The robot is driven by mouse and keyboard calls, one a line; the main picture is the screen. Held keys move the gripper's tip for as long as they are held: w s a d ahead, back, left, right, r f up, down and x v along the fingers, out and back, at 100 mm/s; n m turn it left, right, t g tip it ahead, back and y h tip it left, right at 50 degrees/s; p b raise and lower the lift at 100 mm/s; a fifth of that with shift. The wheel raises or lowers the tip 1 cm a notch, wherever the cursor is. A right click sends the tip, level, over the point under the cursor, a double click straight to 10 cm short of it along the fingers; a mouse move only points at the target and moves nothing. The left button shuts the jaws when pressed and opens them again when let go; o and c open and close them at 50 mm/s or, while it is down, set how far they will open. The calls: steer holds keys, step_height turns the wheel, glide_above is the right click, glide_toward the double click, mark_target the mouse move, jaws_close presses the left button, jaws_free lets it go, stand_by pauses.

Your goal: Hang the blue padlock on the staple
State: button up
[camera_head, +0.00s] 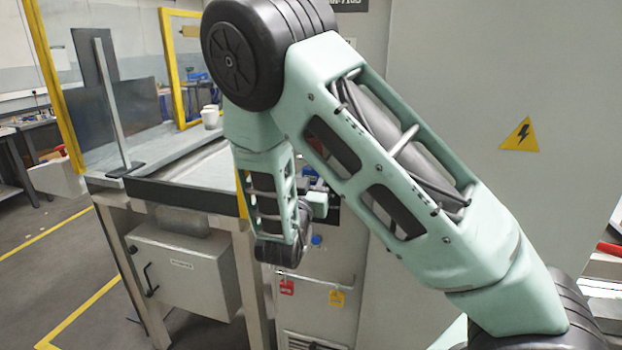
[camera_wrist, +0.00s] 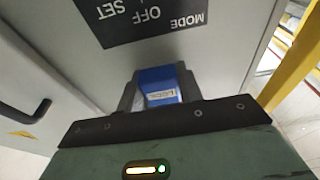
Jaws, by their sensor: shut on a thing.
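The blue padlock (camera_wrist: 158,78) sits between the two dark fingers of my gripper (camera_wrist: 160,92) in the wrist view. The gripper is shut on its body, and a pale label faces the camera. The shackle is not visible. In the wrist view a grey panel with a black plate marked MODE OFF SET (camera_wrist: 145,18) lies beyond the padlock. I cannot make out the staple in either view. In the head view my arm hides most of the gripper and the padlock.
A red tag (camera_head: 287,287) and a yellow tag (camera_head: 337,298) hang low on the cabinet front, near a small blue round part (camera_head: 316,240). A grey box (camera_head: 182,268) is under the bench at left. A dark handle (camera_wrist: 26,112) shows in the wrist view.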

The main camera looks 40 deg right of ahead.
steer(key=shift+f, duration=0.1)
steer(key=o, duration=1.1)
